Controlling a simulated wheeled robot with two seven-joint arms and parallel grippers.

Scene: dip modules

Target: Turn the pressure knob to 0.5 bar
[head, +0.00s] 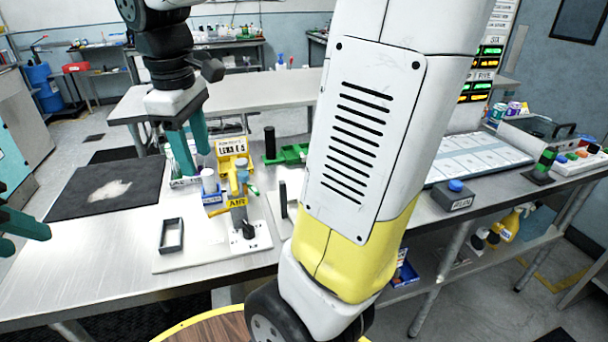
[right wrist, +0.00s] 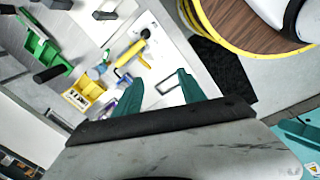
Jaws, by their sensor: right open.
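The pressure knob (head: 248,231) is a small black knob at the front of the yellow AIR unit (head: 237,199), on a white base plate. The knob also shows in the right wrist view (right wrist: 145,33), beyond the yellow part; its scale is too small to read. My right gripper (head: 198,160) is open, with teal fingers pointing down, behind and to the left of the AIR unit. It is apart from the knob. In the right wrist view its fingers are spread with nothing gripped. My left gripper (head: 24,222) is at the left edge, partly cut off.
A black rectangular frame (head: 171,236) stands on the plate left of the knob. A yellow labelled bin (head: 232,150) and a green tray (head: 288,154) are behind. My right arm hides the table's middle. A blue-button box (head: 454,198) is at right.

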